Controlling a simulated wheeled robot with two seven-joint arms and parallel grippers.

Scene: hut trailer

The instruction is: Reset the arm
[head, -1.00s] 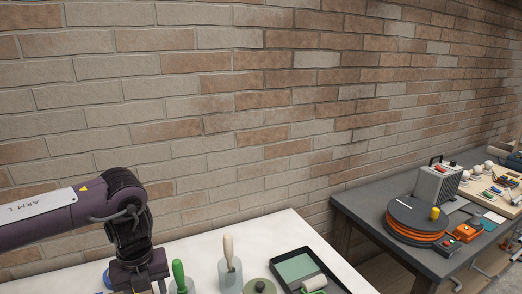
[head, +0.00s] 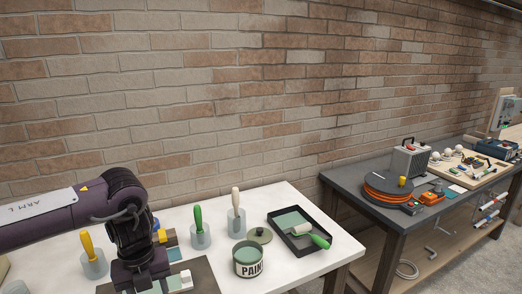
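My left arm, marked "ARM L", comes in from the left in the head view and bends down over the white table (head: 330,257). The wrist of my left gripper (head: 150,285) points down near the table's front, beside a dark mat (head: 196,272). Its fingertips are cut off or hidden at the bottom edge, so I cannot tell whether it is open or shut. A pale block-like thing (head: 182,281) lies close to it. My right gripper is out of view.
The white table holds a paint can (head: 249,262), a black tray with a roller (head: 300,232), and green (head: 199,222), white (head: 236,200) and yellow (head: 87,245) handled tools in holders. A grey workbench (head: 352,183) with an orange cable reel (head: 388,187) stands right. A brick wall is behind.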

